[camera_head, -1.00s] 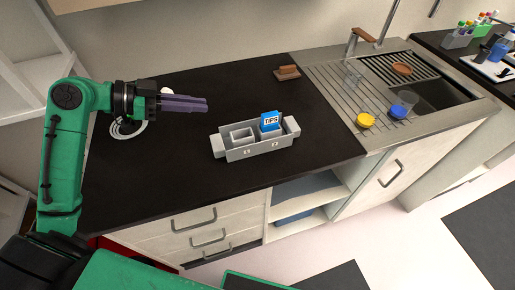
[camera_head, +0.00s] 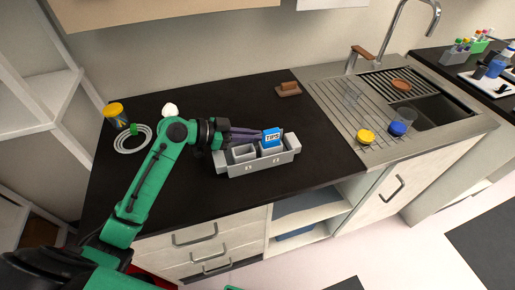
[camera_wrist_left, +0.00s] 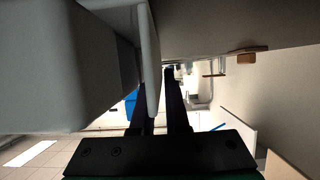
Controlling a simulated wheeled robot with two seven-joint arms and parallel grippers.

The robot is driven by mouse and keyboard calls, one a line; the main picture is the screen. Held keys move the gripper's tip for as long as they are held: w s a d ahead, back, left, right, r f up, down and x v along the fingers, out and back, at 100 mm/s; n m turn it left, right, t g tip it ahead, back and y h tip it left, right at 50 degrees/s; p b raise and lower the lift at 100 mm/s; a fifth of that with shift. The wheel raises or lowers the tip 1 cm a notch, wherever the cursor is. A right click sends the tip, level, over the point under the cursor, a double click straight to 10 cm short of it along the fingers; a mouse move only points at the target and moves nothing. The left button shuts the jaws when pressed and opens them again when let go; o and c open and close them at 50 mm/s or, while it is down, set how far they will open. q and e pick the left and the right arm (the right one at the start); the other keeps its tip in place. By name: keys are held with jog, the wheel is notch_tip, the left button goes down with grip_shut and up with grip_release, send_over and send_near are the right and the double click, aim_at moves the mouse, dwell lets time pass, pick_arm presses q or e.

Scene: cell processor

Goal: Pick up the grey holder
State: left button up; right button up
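The grey holder (camera_head: 262,168) stands upright on the black worktop, with a handle-like block at each end. A grey box sits in its left compartment and a blue TIPS box (camera_head: 271,137) in its right one. My left gripper (camera_head: 258,136) reaches in from the left along the holder's back side, its tips partly hidden behind the boxes. In the left wrist view my left gripper (camera_wrist_left: 160,85) has its two dark fingers apart, with grey holder parts (camera_wrist_left: 50,70) close on the left. I cannot tell whether they touch. My right gripper is out of view.
A small brown block (camera_head: 289,88) is at the back. The sink's drainer (camera_head: 345,105) is at the right. The worktop in front of the holder is clear.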

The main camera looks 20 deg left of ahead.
pick_arm(q)
grip_shut()
dwell(1.6)
notch_tip(320, 180, up, 20)
jog(key=b, duration=0.1)
dwell(1.8)
